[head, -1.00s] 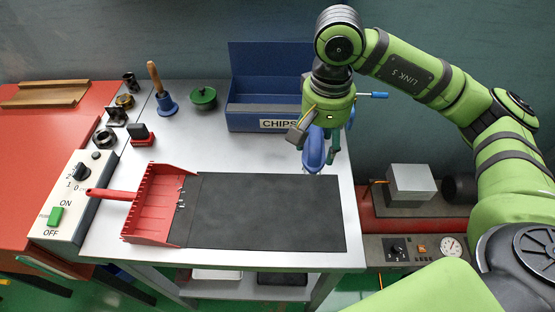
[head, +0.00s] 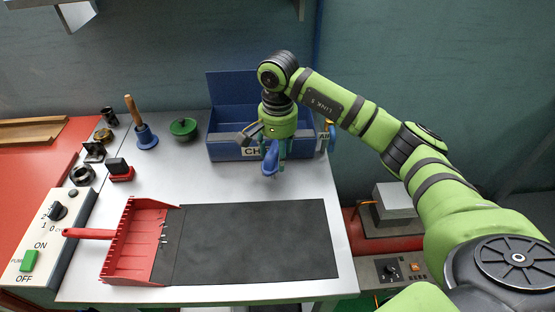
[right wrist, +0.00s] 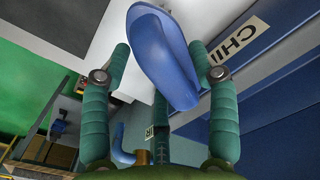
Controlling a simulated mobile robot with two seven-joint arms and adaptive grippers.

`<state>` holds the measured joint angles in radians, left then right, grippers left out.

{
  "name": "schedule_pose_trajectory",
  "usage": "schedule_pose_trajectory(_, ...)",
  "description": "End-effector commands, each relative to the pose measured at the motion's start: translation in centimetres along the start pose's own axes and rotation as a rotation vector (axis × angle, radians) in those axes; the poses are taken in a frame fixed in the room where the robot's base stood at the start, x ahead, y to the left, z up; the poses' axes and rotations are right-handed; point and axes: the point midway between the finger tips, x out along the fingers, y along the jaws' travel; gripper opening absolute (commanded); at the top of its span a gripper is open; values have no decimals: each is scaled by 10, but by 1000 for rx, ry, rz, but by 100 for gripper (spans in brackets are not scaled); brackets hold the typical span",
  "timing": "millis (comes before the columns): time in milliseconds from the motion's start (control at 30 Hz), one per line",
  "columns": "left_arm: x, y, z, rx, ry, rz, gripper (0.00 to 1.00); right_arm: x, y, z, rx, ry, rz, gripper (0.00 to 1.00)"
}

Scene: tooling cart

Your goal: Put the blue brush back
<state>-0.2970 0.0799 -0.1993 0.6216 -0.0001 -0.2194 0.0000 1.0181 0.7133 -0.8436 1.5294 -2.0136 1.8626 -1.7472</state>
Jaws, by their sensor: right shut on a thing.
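The blue brush (head: 270,160) is held by my right gripper (head: 271,148), in front of the blue chips box (head: 226,150). It appears above the grey cart top, and the gripper partly covers the box's label. In the right wrist view the brush's smooth blue body (right wrist: 165,50) sits between the green fingers of my right gripper (right wrist: 160,68). Its underside is not clear in either view. My left gripper is not in view.
A red dustpan (head: 130,250) with small shiny bits at its lip lies against a black mat (head: 250,240). Bare cart top lies between box and mat.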

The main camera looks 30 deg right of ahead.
Motion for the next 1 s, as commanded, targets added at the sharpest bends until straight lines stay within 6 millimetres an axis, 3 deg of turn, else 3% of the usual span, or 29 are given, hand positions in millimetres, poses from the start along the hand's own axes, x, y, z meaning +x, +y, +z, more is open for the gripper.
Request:
schedule_pose_trajectory(300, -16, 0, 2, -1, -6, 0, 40, 37, 0, 0, 1, -2, 0, 34)
schedule_pose_trajectory(700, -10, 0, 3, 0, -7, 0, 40, 45, 0, 0, 0, 1, -1, 34)
schedule_pose_trajectory(733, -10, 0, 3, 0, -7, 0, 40, 44, 0, 0, 0, 0, 0, 64)
schedule_pose_trajectory(800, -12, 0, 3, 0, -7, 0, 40, 43, 0, 0, 0, 0, 0, 84)
schedule_pose_trajectory(1000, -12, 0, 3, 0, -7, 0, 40, 43, 0, 0, 0, 0, 0, 84)
